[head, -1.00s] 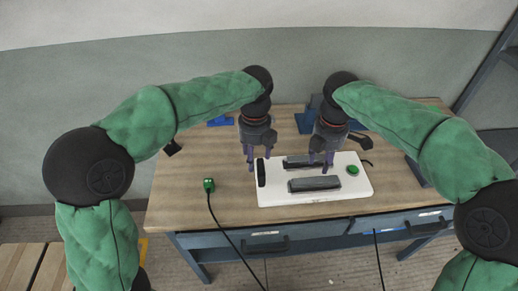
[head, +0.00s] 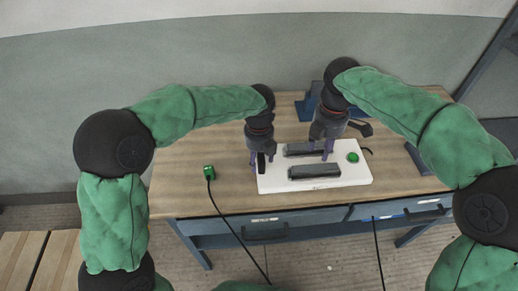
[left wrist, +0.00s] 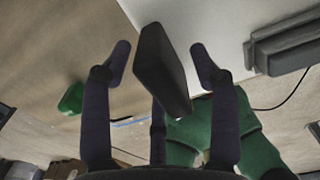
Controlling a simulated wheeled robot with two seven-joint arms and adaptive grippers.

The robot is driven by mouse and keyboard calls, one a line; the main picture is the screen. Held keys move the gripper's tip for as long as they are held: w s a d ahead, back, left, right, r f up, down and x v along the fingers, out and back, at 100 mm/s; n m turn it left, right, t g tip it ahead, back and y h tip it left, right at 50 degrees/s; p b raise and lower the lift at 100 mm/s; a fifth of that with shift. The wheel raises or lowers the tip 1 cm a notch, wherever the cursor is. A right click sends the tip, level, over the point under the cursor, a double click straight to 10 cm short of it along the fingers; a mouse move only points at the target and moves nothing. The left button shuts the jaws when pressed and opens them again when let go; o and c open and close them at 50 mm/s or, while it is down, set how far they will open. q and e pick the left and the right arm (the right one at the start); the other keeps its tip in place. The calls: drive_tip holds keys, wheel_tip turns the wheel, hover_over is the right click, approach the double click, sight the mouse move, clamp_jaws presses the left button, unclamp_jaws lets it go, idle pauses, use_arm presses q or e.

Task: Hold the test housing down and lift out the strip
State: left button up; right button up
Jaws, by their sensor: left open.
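A white base plate (head: 305,184) lies on the table. It carries two long dark grey housings, a front one (head: 314,171) and a rear one (head: 298,149). I cannot tell which is the test housing, and no separate strip is clear. A black block (head: 261,164) stands at the plate's left end. My left gripper (head: 260,157) is open above this block. In the left wrist view the block (left wrist: 162,70) lies between the spread fingers, with gaps on both sides. My right gripper (head: 327,152) points down near the rear housing and partly hides it; its finger opening is unclear.
A green button (head: 353,157) is on the plate's right side. A green connector (head: 209,172) with a black cable lies on the table to the left. A blue stand (head: 306,106) is behind the plate. The wooden table is clear around the connector.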

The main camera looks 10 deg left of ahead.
sight(311, 166)
use_arm(q)
drive_tip(key=shift+f, duration=0.6)
clamp_jaws()
use_arm(e)
drive_tip(key=o, duration=0.5)
drive_tip(key=shift+r, duration=0.15)
drive_tip(key=shift+o, duration=0.7)
drive_tip(key=shift+a+r+m, duration=0.35)
drive_tip(key=shift+r+m, duration=0.05)
drive_tip(key=shift+r, duration=0.15)
drive_tip(key=shift+a+r+m, duration=0.3)
drive_tip(key=shift+r+m, duration=0.1)
drive_tip(key=shift+r, duration=0.15)
drive_tip(key=shift+w+f, duration=0.2)
drive_tip(key=shift+f, duration=5.7)
